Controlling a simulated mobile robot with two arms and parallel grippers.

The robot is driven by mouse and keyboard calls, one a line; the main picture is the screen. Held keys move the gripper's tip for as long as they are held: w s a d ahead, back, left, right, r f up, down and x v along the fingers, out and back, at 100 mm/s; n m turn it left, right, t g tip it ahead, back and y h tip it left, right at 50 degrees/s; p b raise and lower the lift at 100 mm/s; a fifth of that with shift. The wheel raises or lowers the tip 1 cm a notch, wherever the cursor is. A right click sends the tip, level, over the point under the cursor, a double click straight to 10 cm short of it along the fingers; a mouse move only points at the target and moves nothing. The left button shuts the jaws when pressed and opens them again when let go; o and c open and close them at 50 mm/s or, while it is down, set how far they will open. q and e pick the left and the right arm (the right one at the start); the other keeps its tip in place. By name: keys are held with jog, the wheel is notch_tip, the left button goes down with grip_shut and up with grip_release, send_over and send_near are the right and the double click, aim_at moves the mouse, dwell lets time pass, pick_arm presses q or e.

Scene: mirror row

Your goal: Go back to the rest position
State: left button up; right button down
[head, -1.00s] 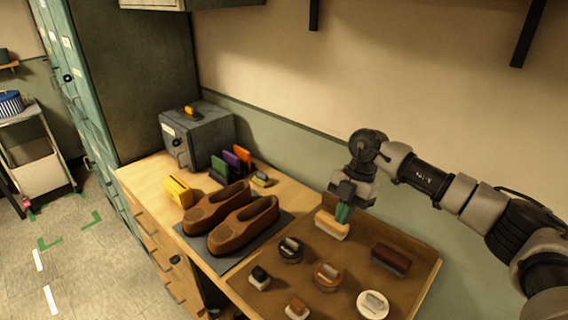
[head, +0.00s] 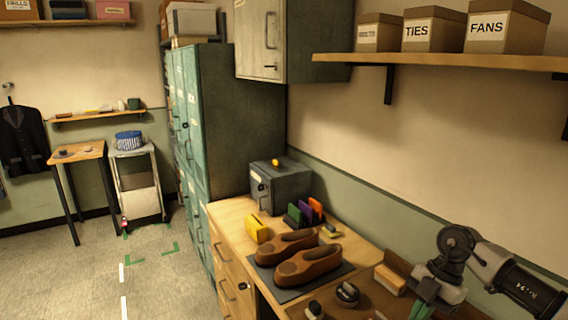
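My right gripper (head: 424,300) hangs at the lower right, over the brown tray (head: 366,301) on the bench. Its green fingers point down and are partly cut off by the bottom edge, so I cannot tell whether they are open or shut. A brush with a pale side and orange-tan top (head: 389,280) lies in the tray to the left of the gripper, apart from it in the picture. My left gripper is not in view.
Brown shoes (head: 308,265) stand on a dark mat on the wooden bench (head: 225,214). Behind them are a grey metal box (head: 281,188) and a yellow block (head: 257,228). A shelf with labelled boxes (head: 433,30) hangs above. The floor at left (head: 165,285) is mostly clear.

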jog(key=s+a+r+m+t+y, duration=0.1)
jog(key=a+r+m+t+y, duration=0.2)
jog(key=a+t+y, duration=0.6)
jog(key=s+a+r+m+t+y, duration=0.1)
jog(key=a+r+m+t+y, duration=0.3)
jog(key=a, duration=0.9)
jog(key=s+d+f+m+t+h, duration=0.45)
jog(key=d+f+m+h, duration=0.65)
jog(key=m+h, duration=0.35)
jog(key=s+d+f+g+h, duration=0.1)
jog(key=s+d+f+g, duration=0.1)
jog(key=s+f+g, duration=0.6)
jog(key=s+d+f+g+h, duration=0.2)
jog(key=s+f+g, duration=0.2)
jog(key=s, duration=0.9)
notch_tip(320, 180, down, 28)
jog(key=s+g+b, duration=0.1)
jog(key=b, duration=0.1)
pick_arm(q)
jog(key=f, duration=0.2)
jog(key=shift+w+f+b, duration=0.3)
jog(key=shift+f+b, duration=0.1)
pick_arm(e)
jog(key=s+d+f+g, duration=0.1)
jog(key=s+d+f, duration=0.2)
jog(key=s+f, duration=1.2)
jog(key=shift+s+f, duration=0.3)
jog(key=shift+f, duration=0.1)
